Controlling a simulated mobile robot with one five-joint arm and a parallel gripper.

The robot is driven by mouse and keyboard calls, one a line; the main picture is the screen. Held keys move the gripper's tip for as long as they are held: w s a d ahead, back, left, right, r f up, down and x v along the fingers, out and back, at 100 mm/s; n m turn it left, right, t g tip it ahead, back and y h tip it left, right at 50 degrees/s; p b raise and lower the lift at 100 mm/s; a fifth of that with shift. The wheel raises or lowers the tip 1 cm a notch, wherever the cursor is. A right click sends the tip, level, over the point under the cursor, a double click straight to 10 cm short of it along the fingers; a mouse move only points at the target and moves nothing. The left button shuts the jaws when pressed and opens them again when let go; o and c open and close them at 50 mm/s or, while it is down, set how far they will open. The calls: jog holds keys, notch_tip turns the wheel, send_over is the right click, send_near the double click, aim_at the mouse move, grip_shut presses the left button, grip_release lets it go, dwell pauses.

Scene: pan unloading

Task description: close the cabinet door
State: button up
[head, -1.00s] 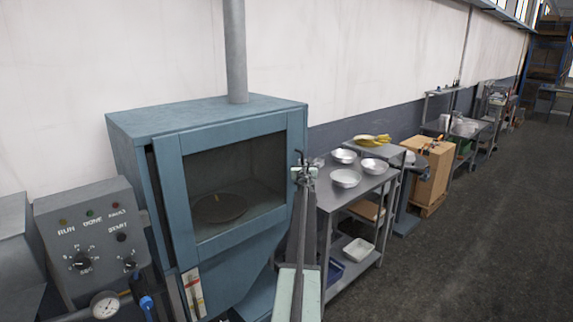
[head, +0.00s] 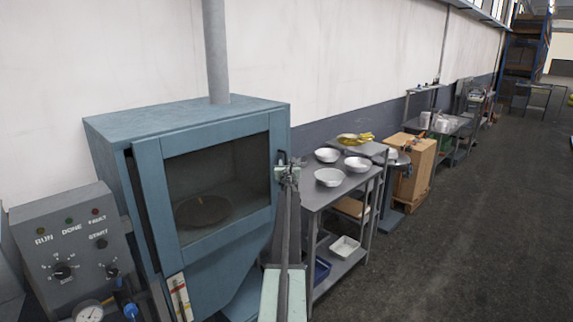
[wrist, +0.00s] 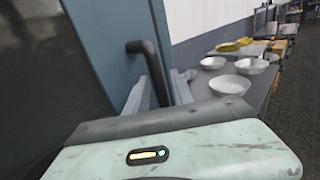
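The blue cabinet (head: 112,130) stands at left against the wall. Its door (head: 150,190) has a large dark window, through which a round plate (head: 203,210) shows. The door sits close to the body on the right; a dark gap runs down its left side. My gripper (head: 288,172) is at the door's right edge. In the wrist view, the dark bent door handle (wrist: 150,58) runs down between the two fingers of my gripper (wrist: 158,92), which look closed around it. The exact finger contact is partly hidden.
A grey control panel (head: 75,240) with knobs and a gauge stands at the lower left. A metal table (head: 345,188) with several bowls is close to the right of my gripper. A wooden box (head: 418,165) stands farther back. Open floor (head: 460,255) lies at right.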

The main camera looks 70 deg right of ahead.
jog(key=v, duration=0.7)
jog(key=shift+s+a, duration=0.25)
jog(key=shift+a, duration=0.05)
jog(key=shift+f, duration=0.1)
